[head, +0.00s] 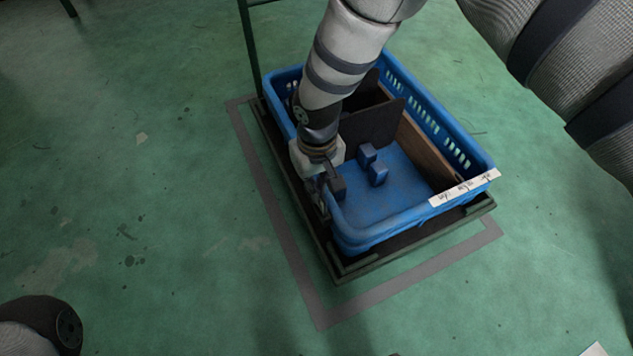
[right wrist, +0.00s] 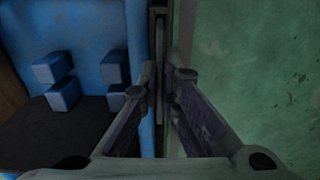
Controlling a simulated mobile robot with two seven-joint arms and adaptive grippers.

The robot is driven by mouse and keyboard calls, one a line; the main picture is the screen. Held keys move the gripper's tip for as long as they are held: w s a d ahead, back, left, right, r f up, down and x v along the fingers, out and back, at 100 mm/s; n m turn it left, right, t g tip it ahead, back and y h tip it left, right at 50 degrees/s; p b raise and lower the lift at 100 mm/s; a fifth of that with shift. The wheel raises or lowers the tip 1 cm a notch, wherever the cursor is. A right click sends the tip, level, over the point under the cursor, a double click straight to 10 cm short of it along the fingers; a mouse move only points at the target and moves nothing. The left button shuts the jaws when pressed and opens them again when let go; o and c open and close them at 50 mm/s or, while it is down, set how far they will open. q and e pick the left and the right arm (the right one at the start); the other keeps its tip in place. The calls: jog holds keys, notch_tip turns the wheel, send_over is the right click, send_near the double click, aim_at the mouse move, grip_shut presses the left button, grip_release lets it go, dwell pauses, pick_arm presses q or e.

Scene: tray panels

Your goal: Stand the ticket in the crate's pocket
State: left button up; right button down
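The blue crate (head: 450,151) stands on a dark wheeled-looking frame, with its blue floor showing. Several small blue blocks stand inside it; they also show in the right wrist view (right wrist: 63,95). I cannot tell which part is the pocket. A white strip with dark writing (head: 465,188) lies along the near right rim; I cannot tell if it is the ticket. My right gripper (head: 328,192) is low at the crate's left wall. In the right wrist view its fingers (right wrist: 170,78) stand apart above the wall's outer side, with a thin grey upright edge between them. My left gripper is out of view.
Dark divider panels (head: 372,124) and a brown board (head: 423,150) stand inside the crate. The dark frame (head: 352,270) juts out below it, inside a grey floor outline (head: 290,250). A white piece (head: 595,350) shows at the bottom right. The green floor around is mostly clear.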

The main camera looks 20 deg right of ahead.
jog(key=shift+f+b, duration=0.35)
jog(key=shift+f, duration=0.6)
jog(key=c, duration=1.7)
grip_release()
notch_tip(320, 180, up, 12)
jog(key=shift+r, duration=0.1)
